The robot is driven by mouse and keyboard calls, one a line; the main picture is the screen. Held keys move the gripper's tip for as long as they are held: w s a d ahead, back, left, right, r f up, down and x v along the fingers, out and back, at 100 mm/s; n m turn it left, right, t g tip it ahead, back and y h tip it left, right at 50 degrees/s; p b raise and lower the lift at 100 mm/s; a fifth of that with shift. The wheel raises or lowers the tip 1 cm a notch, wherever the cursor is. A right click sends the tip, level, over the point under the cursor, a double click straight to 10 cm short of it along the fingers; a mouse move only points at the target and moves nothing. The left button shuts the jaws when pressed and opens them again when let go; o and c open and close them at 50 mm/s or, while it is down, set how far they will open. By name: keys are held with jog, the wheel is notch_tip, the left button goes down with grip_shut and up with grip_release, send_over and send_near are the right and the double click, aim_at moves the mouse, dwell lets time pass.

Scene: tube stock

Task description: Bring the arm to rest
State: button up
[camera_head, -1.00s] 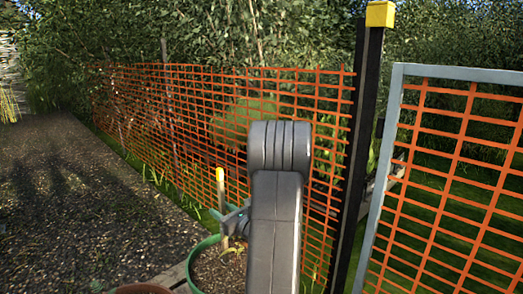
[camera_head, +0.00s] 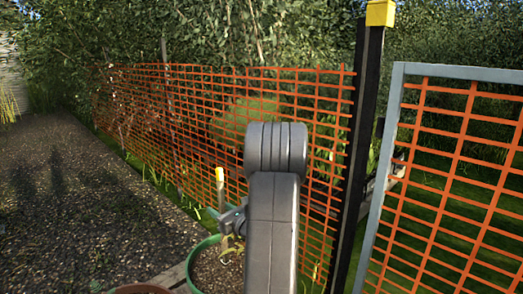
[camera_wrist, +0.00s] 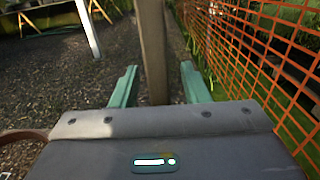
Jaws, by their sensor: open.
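My arm (camera_head: 272,220) rises in the middle of the head view, its upper link bent over. My gripper (camera_wrist: 158,66) shows in the wrist view with two green fingers spread apart. A wooden post (camera_wrist: 152,40) shows in the gap between the fingers, with room on both sides; I cannot tell how far beyond the fingertips it stands. In the head view my gripper (camera_head: 224,216) is small and partly hidden behind my arm, beside a yellow-topped stake (camera_head: 220,188). Nothing is seen held in the fingers.
A green-rimmed pot (camera_head: 205,246) of soil stands below the stake, partly hidden by my arm. Orange mesh fencing (camera_head: 200,110) runs behind, with a black yellow-capped post (camera_head: 358,150) and a grey-framed mesh panel (camera_head: 390,130) at right. Gravel (camera_head: 80,215) at left is open.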

aim_at(222, 190)
jog(key=p+v, duration=0.3)
jog(key=v, duration=1)
jog(key=b+x, duration=0.3)
jog(key=x, duration=1)
jog(key=shift+w+a+b, duration=0.1)
jog(key=shift+a+b, duration=0.05)
jog(key=shift+b, duration=0.2)
notch_tip(222, 190, up, 8)
jog(key=p, duration=0.3)
jog(key=shift+w+a+r, duration=0.1)
jog(key=shift+w+a, duration=0.05)
